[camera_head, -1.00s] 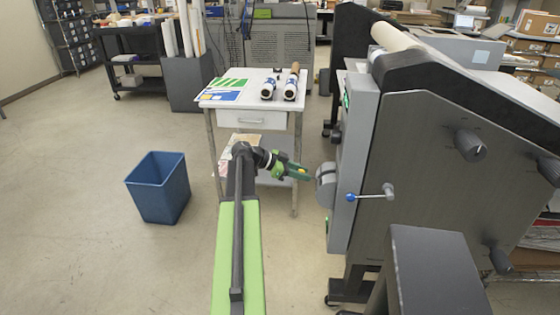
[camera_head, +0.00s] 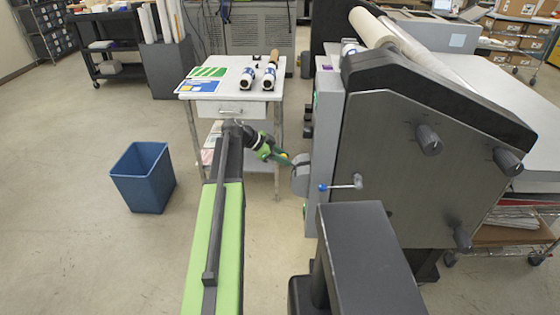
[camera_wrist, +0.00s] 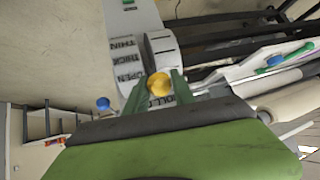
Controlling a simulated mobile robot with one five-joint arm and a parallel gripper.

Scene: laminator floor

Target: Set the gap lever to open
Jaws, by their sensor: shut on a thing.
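The gap lever's yellow knob (camera_wrist: 159,85) sits between the two green fingers of my gripper (camera_wrist: 160,90) in the wrist view, and the fingers are shut on it. Behind it is the grey curved lever housing (camera_wrist: 162,48). Its label strip (camera_wrist: 126,68) reads THIN, THICK, OPEN and a partly hidden ROLL word. The knob is close to the OPEN and ROLL labels; which one it lines up with I cannot tell.
A blue-balled crank (camera_head: 340,186) sticks out below and right of the housing, close to my gripper. The laminator (camera_head: 400,170) fills the right. A white table (camera_head: 225,98) with rolls stands behind; a blue bin (camera_head: 143,178) stands left on open floor.

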